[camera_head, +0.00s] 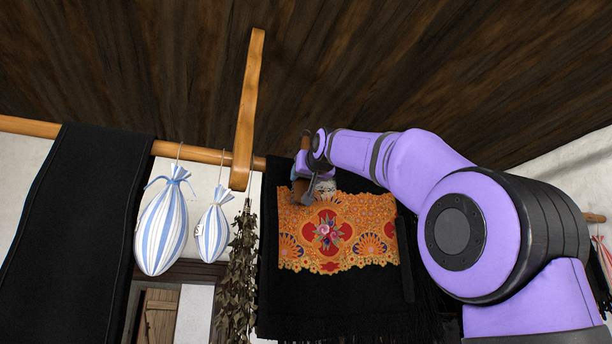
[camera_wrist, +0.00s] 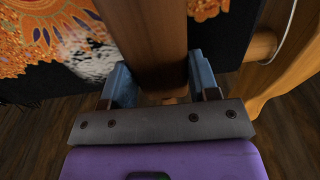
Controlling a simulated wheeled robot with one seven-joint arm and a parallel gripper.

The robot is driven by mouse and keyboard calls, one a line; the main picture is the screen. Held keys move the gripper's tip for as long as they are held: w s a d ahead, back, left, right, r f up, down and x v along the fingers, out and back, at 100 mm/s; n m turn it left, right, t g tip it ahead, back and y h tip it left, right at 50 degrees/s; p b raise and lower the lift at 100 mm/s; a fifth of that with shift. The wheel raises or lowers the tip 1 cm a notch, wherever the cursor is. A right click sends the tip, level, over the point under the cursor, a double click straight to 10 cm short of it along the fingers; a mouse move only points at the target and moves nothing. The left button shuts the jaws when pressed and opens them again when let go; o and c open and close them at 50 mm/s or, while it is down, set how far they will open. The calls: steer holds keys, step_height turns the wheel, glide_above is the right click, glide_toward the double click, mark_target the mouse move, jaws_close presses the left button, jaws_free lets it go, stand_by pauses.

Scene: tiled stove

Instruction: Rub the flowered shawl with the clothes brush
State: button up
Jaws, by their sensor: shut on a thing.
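The flowered shawl (camera_head: 350,302) is black with an orange panel of flowers and fringe, and hangs from a wooden rail. In the wrist view its orange pattern (camera_wrist: 40,35) shows at the upper left, with a whitish speckled patch (camera_wrist: 92,62) beside it. My gripper (camera_head: 308,180) is at the top of the orange panel. In the wrist view my gripper (camera_wrist: 150,88) is shut on the brown wooden clothes brush (camera_wrist: 148,40). The same whitish patch (camera_head: 325,186) shows beside the gripper in the head view. The bristles are hidden, so I cannot tell whether they touch the cloth.
The wooden rail (camera_head: 205,155) runs across, with an upright wooden bracket (camera_head: 248,110) left of the shawl. Striped blue-and-white bags (camera_head: 164,230) and a dried leafy bunch (camera_head: 241,270) hang there. A plain black cloth (camera_head: 80,220) hangs at the far left.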

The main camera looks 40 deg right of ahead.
steer(key=shift+s+d, duration=0.5)
steer(key=shift+d, duration=1.15)
steer(key=shift+s+d, duration=0.5)
steer(key=shift+d, duration=1.2)
steer(key=shift+s+d, duration=0.5)
steer(key=shift+d, duration=1.15)
steer(key=shift+w, duration=0.1)
steer(key=shift+w+a, duration=1.45)
steer(key=shift+a, duration=3.5)
steer(key=shift+s+d+r, duration=0.1)
steer(key=shift+s+d, duration=0.4)
steer(key=shift+d, duration=1.15)
steer(key=shift+s+d+r, duration=0.15)
steer(key=shift+s+d, duration=0.35)
steer(key=shift+d, duration=1.2)
steer(key=shift+s+d+r, duration=0.1)
steer(key=shift+s+d, duration=0.4)
steer(key=shift+d, duration=1.15)
steer(key=w+a, duration=0.3)
steer(key=a, duration=0.7)
